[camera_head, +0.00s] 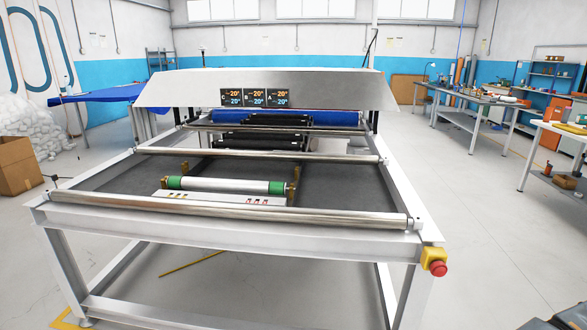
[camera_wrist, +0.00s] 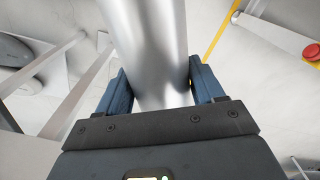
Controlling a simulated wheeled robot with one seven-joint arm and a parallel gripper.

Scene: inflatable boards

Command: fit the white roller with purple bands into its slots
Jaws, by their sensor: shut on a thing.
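My gripper (camera_wrist: 160,92) shows only in the wrist view, its two dark blue fingers on either side of a smooth, pale, silvery-white roller (camera_wrist: 150,35). It is shut on this roller, which runs up and out of the top of the picture. No purple bands show on the visible part, and its ends are hidden or out of frame. The head view shows neither my gripper nor a purple-banded roller. There, a white roller with green ends (camera_head: 225,185) lies between brass-coloured brackets inside the machine frame (camera_head: 230,222). I cannot tell which slots belong to the held roller.
Long steel bars (camera_head: 230,206) cross the frame at front and middle. A red stop button on a yellow box (camera_head: 436,264) sits at the front right corner; the button also shows in the wrist view (camera_wrist: 312,52). Workbenches (camera_head: 475,98) stand right, with clear floor between.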

